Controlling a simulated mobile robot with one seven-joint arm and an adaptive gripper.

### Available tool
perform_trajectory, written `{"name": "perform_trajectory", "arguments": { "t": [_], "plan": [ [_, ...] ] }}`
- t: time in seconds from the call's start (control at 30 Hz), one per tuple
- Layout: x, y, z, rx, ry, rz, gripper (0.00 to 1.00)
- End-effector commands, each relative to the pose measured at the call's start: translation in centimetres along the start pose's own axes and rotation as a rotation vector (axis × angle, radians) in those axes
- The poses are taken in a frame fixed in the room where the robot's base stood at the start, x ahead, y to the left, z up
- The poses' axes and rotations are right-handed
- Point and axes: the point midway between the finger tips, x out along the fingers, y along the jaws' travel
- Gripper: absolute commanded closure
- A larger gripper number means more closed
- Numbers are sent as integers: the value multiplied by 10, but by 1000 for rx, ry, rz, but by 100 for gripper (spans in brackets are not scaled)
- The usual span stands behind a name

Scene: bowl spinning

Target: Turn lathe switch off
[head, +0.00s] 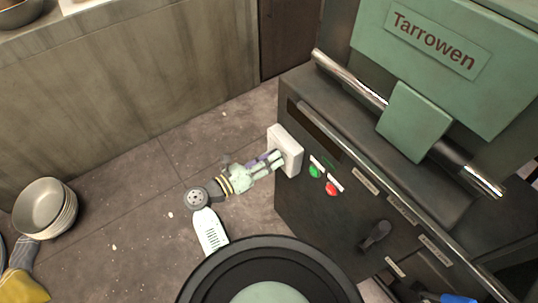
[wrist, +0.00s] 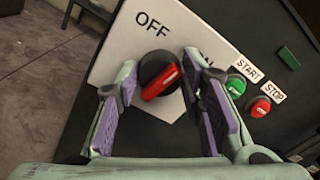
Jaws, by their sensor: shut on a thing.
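The lathe switch is a white box (head: 291,151) on the side of the dark lathe cabinet. In the wrist view its white plate (wrist: 122,52) carries an OFF label (wrist: 153,24) and a partly hidden ON label. Its rotary knob (wrist: 160,84) is red on a black base, and the pale-marked end of the red handle points up and right, toward the ON label. My gripper (head: 275,158) is at the front of the box. In the wrist view my gripper (wrist: 161,76) has its purple-padded fingers on both sides of the knob, shut on it.
A green START button (head: 315,171) and a red STOP button (head: 331,188) sit right of the switch. A black lever (head: 376,236) is farther along the cabinet. Stacked bowls (head: 44,208) stand at the left. Open floor (head: 120,200) lies left of my arm.

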Motion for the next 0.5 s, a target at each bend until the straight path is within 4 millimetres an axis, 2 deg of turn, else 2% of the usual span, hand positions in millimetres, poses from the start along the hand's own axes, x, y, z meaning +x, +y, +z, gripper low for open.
{"name": "perform_trajectory", "arguments": {
  "t": [0.5],
  "plan": [
    [0, 0, 3, -490, -1, 0, 93]
  ]
}}
